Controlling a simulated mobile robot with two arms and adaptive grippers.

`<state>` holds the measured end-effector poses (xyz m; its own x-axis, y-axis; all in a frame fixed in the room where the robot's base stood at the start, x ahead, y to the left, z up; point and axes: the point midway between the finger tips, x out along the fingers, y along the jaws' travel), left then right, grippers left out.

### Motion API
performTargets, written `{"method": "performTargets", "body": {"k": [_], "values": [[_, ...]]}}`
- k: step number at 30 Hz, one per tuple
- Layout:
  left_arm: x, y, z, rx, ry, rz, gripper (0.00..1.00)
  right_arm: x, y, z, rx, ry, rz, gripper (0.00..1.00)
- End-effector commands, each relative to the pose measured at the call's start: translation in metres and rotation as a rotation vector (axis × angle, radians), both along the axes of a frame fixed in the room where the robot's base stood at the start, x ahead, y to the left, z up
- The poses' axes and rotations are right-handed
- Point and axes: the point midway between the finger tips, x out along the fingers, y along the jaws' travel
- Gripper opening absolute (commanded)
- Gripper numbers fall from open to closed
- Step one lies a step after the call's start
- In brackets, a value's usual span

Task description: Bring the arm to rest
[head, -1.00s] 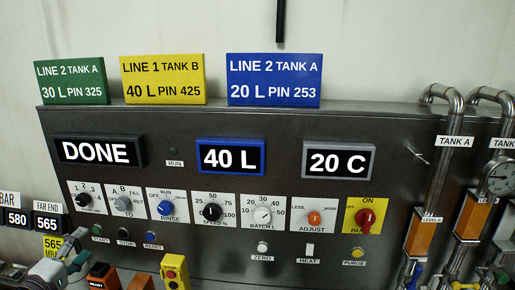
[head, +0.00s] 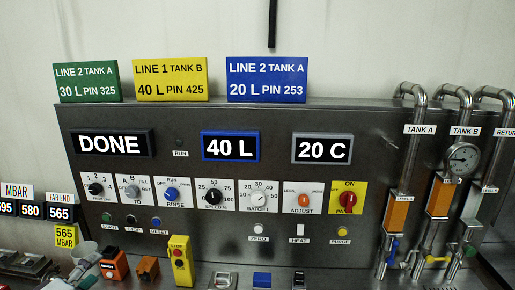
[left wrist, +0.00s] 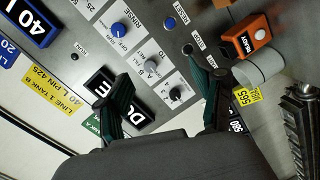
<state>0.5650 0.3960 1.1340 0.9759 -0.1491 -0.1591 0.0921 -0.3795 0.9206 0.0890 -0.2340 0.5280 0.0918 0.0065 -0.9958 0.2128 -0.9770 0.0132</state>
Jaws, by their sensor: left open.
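My left gripper (head: 86,268) shows small at the lower left in the head view, low in front of the control panel (head: 385,175). In the left wrist view its two dark green fingers stand wide apart, and the gap between them (left wrist: 166,88) is empty. Behind the gap are the panel's knobs, apart from the fingers as far as I can tell. My right gripper is in neither view.
An orange box (head: 114,264) and a yellow button box (head: 180,260) stand along the panel's foot. Pipes with gauge (head: 463,158) rise at the right. Signs (head: 60,214) stand at the left. The space before the panel's upper face looks clear.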

Motion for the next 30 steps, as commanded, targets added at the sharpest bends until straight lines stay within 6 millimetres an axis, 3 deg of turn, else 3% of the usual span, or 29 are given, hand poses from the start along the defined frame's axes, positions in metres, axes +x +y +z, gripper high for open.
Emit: {"method": "performTargets", "body": {"k": [5, 10, 15, 18, 24, 30], "values": [[-0.018, -0.036, -0.037, 0.144, 0.111, -0.082, 0.68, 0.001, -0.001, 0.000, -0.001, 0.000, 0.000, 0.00], [-0.049, -0.077, -0.083, 0.333, 0.250, -0.196, 0.68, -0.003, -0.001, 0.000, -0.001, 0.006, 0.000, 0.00], [-0.112, -0.129, -0.138, 0.600, 0.438, -0.381, 0.68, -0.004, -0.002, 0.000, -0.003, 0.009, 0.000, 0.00], [-0.151, -0.149, -0.160, 0.735, 0.528, -0.481, 0.68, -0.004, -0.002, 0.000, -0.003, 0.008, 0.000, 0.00], [-0.213, -0.173, -0.180, 0.921, 0.658, -0.633, 0.68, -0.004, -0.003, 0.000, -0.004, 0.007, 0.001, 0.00], [-0.265, -0.186, -0.185, 1.052, 0.755, -0.752, 0.68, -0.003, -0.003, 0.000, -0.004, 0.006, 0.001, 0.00]]}}
